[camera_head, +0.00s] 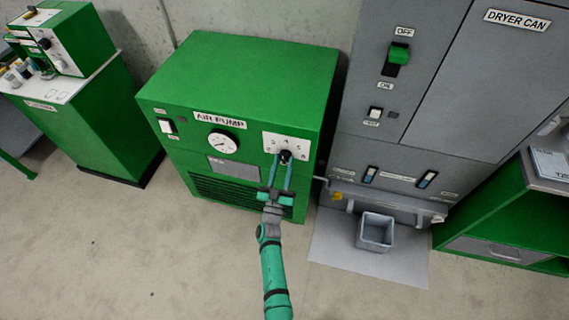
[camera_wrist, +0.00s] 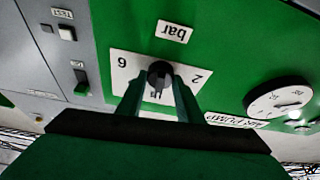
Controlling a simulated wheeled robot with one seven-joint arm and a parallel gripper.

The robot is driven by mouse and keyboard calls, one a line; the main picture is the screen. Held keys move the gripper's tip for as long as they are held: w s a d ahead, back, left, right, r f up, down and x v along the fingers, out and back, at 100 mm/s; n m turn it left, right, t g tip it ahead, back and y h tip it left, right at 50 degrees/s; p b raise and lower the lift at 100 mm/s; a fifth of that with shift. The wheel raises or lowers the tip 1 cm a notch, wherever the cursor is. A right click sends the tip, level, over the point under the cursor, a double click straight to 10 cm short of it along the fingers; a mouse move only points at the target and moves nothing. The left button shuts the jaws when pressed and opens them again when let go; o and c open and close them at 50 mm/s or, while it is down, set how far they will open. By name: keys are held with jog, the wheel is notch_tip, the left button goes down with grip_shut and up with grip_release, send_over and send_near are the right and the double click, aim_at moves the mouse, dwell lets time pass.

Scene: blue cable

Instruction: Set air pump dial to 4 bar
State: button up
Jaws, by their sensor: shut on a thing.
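The air pump (camera_head: 180,128) is a green box with a white scale plate (camera_head: 300,138) on its front right. The small dark dial (camera_head: 285,156) sits on this plate. My gripper (camera_head: 283,162) reaches up from below and is shut on the dial. In the wrist view, which is upside down, the dial (camera_wrist: 159,73) is between the two fingertips (camera_wrist: 158,82), with 6 at left and 2 at right on the plate. The fingers partly cover the plate, and I cannot tell which number the dial points to.
A round gauge (camera_head: 223,142) and a switch (camera_head: 168,126) are on the pump front. The grey dryer can (camera_head: 462,90) stands close on the right, with a grey bin (camera_head: 375,230) before it. The floor (camera_head: 130,250) at left is clear.

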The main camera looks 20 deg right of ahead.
jog(key=shift+r+m+h, duration=0.15)
jog(key=shift+m+h, duration=0.25)
jog(key=shift+m, duration=0.6)
jog(key=o, duration=1)
jog(key=shift+o, duration=0.2)
jog(key=shift+s+a+f, duration=0.2)
jog(key=shift+s+a, duration=0.05)
jog(key=v, duration=1)
jog(key=shift+r, duration=0.15)
jog(key=shift+s, duration=0.1)
